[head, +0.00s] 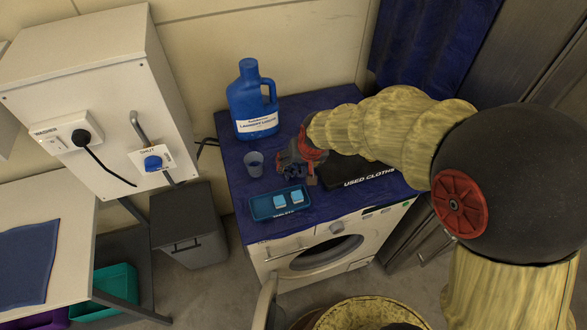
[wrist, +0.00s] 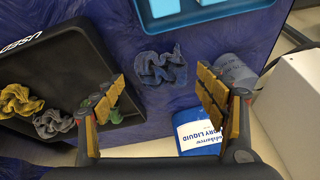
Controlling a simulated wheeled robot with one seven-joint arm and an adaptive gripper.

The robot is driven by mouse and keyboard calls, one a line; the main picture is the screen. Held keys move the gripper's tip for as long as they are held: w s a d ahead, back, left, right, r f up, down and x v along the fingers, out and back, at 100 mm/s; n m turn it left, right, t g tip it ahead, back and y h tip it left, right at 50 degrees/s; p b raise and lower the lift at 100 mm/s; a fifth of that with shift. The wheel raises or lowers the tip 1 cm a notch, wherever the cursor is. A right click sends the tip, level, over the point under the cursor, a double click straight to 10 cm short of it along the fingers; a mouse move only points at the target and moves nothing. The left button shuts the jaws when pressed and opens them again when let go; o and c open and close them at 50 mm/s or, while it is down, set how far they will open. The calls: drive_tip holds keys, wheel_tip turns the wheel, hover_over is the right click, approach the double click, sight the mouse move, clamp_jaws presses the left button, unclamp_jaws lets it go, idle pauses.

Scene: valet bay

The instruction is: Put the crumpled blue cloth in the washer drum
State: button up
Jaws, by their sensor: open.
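The crumpled blue cloth (wrist: 160,69) lies on the dark blue top of the washer, between the used-cloths tray and the tablet tray in the wrist view. My gripper (wrist: 159,77) is open and empty above it, with one finger on each side of the cloth in the picture. In the head view my gripper (head: 299,168) is over the washer top and hides the cloth. The white washer (head: 377,236) stands below, its round drum opening (head: 328,253) facing front. The washer door (head: 266,300) stands open to the left.
A black used-cloths tray (wrist: 38,72) holds yellow, grey and green cloths. A teal tray (head: 260,207) with two tablets, a cup (head: 254,164) and a blue laundry bottle (head: 249,100) stand close by. A grey bin (head: 188,228) is left of the washer.

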sight(295, 168)
drive_tip(key=b+x, duration=0.2)
drive_tip(key=x, duration=0.3)
drive_tip(key=shift+w+a+r, duration=0.1)
drive_tip(key=shift+r, duration=0.1)
drive_tip(key=shift+c, duration=0.4)
drive_tip(key=c, duration=0.7)
drive_tip(key=shift+c, duration=0.3)
drive_tip(key=shift+r+p, duration=0.3)
drive_tip(key=shift+r, duration=0.4)
drive_tip(key=s+d+r+p, duration=0.1)
drive_tip(key=s+r+p, duration=0.4)
drive_tip(key=s+r, duration=0.6)
drive_tip(key=s, duration=0.3)
drive_tip(key=shift+r, duration=0.3)
